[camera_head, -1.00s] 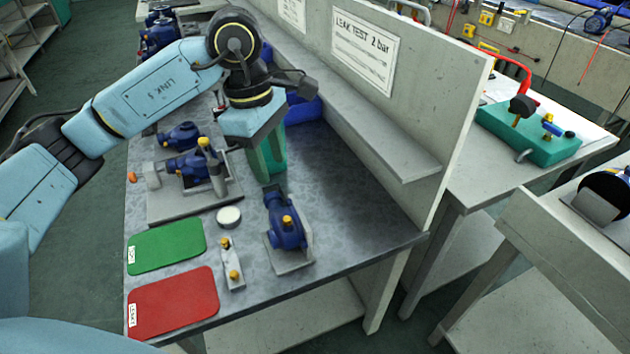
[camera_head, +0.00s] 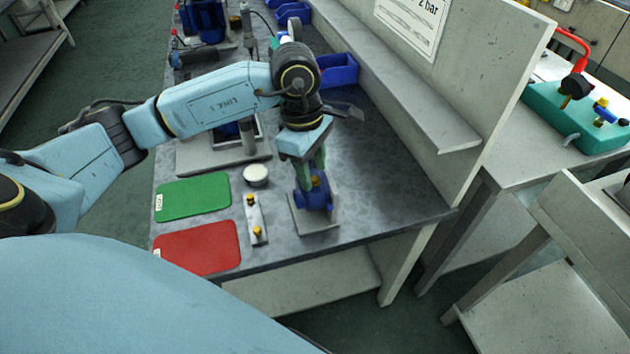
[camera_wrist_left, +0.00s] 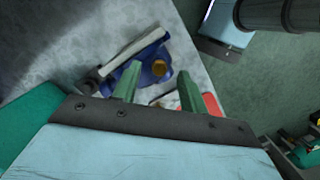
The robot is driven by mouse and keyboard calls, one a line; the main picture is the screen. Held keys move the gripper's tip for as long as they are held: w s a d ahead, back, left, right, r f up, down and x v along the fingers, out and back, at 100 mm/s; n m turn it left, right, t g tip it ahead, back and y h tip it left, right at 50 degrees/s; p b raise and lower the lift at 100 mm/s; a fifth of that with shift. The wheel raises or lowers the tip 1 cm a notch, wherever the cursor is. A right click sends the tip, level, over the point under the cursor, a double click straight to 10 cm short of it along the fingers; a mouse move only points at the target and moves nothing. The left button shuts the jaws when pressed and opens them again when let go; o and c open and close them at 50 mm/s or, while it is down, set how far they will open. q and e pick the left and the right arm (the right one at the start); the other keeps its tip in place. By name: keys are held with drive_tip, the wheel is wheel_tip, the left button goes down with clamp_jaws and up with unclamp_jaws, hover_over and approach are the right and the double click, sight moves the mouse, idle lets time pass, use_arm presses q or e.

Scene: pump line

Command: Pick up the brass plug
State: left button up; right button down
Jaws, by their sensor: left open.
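A blue pump (camera_head: 316,199) stands on a grey plate near the front of the bench. In the wrist view the brass plug (camera_wrist_left: 162,68) sits on the blue pump (camera_wrist_left: 150,80), near the gap between my fingertips. My left gripper (camera_head: 311,170) has green fingers, points down over the pump and partly hides it. In the wrist view the left gripper (camera_wrist_left: 159,80) is open, with nothing between its fingers. My right gripper is not in view.
A small pale holder (camera_head: 255,219) with two brass-coloured pieces stands left of the pump. A white round lid (camera_head: 256,174), a green mat (camera_head: 194,196) and a red mat (camera_head: 198,248) lie nearby. A grey partition (camera_head: 480,110) rises on the right. Bench surface right of the pump is clear.

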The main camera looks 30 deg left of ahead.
use_arm(q)
drive_tip(key=shift+f, duration=0.4)
drive_tip(key=shift+c, duration=0.3)
clamp_jaws()
drive_tip(key=shift+r, duration=0.1)
